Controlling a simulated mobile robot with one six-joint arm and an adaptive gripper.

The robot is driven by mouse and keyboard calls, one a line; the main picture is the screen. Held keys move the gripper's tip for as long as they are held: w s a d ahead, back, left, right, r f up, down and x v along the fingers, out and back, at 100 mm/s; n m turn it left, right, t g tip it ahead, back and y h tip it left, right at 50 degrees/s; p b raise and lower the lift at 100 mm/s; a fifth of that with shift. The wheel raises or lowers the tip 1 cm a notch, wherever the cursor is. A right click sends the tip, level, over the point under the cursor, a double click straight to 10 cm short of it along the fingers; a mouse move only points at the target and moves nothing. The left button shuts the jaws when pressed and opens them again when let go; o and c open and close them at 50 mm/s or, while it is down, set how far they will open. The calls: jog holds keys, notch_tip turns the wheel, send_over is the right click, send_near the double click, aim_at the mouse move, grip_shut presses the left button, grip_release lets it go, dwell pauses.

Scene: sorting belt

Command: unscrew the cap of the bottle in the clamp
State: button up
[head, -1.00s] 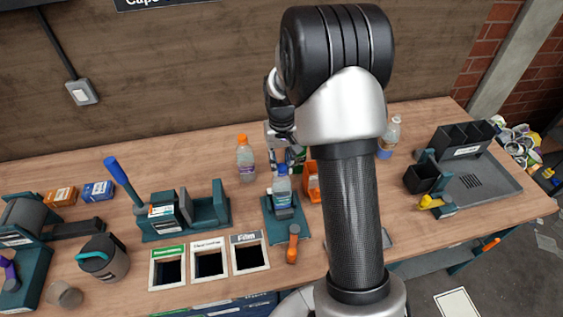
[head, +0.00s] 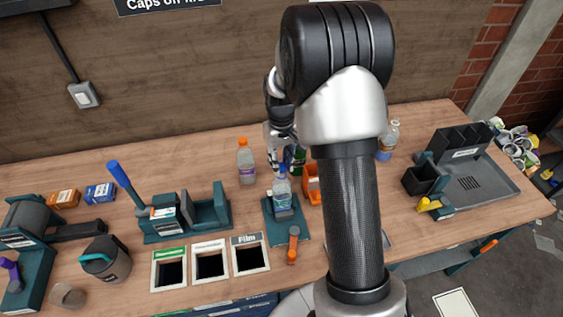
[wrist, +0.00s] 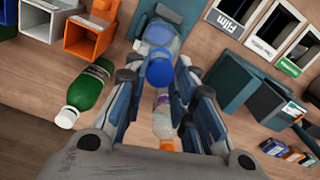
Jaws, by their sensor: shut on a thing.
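The clear bottle (head: 281,191) stands upright in the teal clamp (head: 271,233) at mid bench. Its blue cap (wrist: 159,72) is in the middle of the wrist view, on top of the bottle (wrist: 160,37). My gripper (head: 281,164) points down from above. In the wrist view, its two fingers (wrist: 157,74) are on either side of the cap, shut on it. In the head view, the fingers partly hide the cap. The clamp has an orange-tipped handle (head: 293,243) towards the front.
An orange-capped bottle (head: 246,163) stands behind left of the clamp. A green bottle (wrist: 88,88) and an orange bin (wrist: 88,36) are close by on the other side. Labelled bench openings, including Film (head: 249,255), lie front left. My arm hides part of the bench.

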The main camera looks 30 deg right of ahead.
jog(key=shift+r+p, duration=1.85)
jog(key=shift+r, duration=0.8)
